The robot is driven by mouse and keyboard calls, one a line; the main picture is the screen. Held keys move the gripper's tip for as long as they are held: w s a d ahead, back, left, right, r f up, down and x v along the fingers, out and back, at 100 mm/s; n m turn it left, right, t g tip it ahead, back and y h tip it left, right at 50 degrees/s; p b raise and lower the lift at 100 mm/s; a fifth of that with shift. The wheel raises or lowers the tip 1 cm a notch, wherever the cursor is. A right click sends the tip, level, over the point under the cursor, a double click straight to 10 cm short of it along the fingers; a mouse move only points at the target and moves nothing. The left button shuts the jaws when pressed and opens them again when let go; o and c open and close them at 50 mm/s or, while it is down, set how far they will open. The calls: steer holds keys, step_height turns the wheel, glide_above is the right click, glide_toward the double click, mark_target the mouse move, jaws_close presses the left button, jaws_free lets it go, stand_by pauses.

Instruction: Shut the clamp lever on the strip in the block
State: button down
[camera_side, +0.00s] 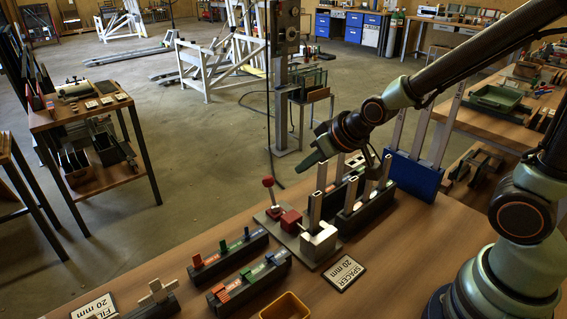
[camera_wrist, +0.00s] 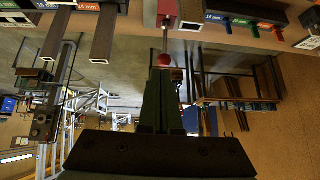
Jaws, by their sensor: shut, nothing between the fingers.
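The clamp lever (camera_side: 268,195) stands upright with its red knob (camera_side: 268,182) at the top, on a grey plate left of the red clamp body (camera_side: 290,221). A grey metal block (camera_side: 319,240) sits at the plate's right end. A grey strip (camera_side: 315,211) stands upright at the block; its foot is hidden. My gripper (camera_side: 303,164) is shut and empty, above and right of the knob in the side view. In the wrist view the red knob (camera_wrist: 163,60) lies just beyond my gripper's tips (camera_wrist: 160,76); contact cannot be told.
Black racks with upright strips (camera_side: 362,205) stand close behind the block. Two racks with coloured pieces (camera_side: 228,254) lie to the left front. A spacer card (camera_side: 344,273) and a yellow bin (camera_side: 286,307) are in front.

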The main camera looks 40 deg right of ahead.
mark_target(273, 179)
steer(key=shift+w+a+r+x, duration=0.1)
steer(key=shift+w+r+x, duration=0.05)
steer(key=shift+x, duration=1.45)
steer(key=shift+w+a+r+x, duration=0.1)
steer(key=shift+w+a+x, duration=0.05)
steer(key=shift+x, duration=1.45)
steer(key=shift+w+a+r+x, duration=0.1)
steer(key=shift+w+r+x, duration=0.05)
steer(key=shift+x, duration=1.4)
steer(key=shift+w+f, duration=0.2)
steer(key=shift+w, duration=1.1)
steer(key=shift+s, duration=0.15)
